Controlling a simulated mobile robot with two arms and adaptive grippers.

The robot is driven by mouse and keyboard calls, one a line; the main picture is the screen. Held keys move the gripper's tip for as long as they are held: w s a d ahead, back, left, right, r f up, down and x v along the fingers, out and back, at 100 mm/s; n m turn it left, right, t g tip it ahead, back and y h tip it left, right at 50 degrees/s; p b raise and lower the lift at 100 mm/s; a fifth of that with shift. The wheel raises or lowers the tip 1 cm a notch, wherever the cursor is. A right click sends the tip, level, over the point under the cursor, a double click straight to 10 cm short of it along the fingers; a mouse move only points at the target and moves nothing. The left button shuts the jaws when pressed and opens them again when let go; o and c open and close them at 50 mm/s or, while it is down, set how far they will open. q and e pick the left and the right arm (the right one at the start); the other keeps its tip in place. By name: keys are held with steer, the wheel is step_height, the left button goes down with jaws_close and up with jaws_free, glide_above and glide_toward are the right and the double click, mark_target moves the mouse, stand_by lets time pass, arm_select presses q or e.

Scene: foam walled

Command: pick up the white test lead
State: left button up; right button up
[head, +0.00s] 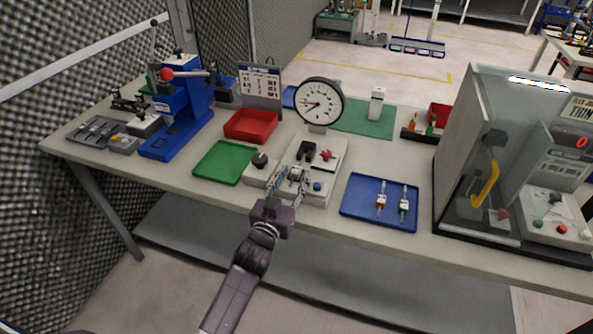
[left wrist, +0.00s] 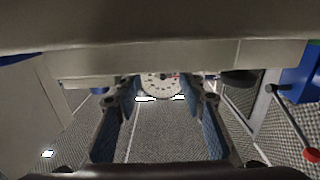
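I cannot make out a white test lead for certain. Two small items with pale bodies, one with red (head: 381,203) and one with green (head: 403,207), lie in the blue tray (head: 357,212) on the bench. My left gripper (head: 288,186) is at the front edge of the pale test fixture (head: 325,158), left of the blue tray. Its fingers are apart. In the left wrist view, my left gripper (left wrist: 162,97) is open with nothing seen held between its fingers, and a dial gauge (left wrist: 161,86) shows beyond. My right gripper is not in view.
The dial gauge (head: 320,101) stands behind the fixture. A green tray (head: 222,164), a red bin (head: 250,125) and a blue press (head: 178,120) are to the left. A clear-walled enclosure (head: 480,160) stands at the right. A green mat (head: 365,121) lies behind.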

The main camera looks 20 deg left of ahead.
mark_target(294, 173)
arm_select(q)
steer(key=w, duration=0.4)
steer(key=shift+a+f, duration=0.1)
steer(key=shift+f, duration=0.05)
jaws_close()
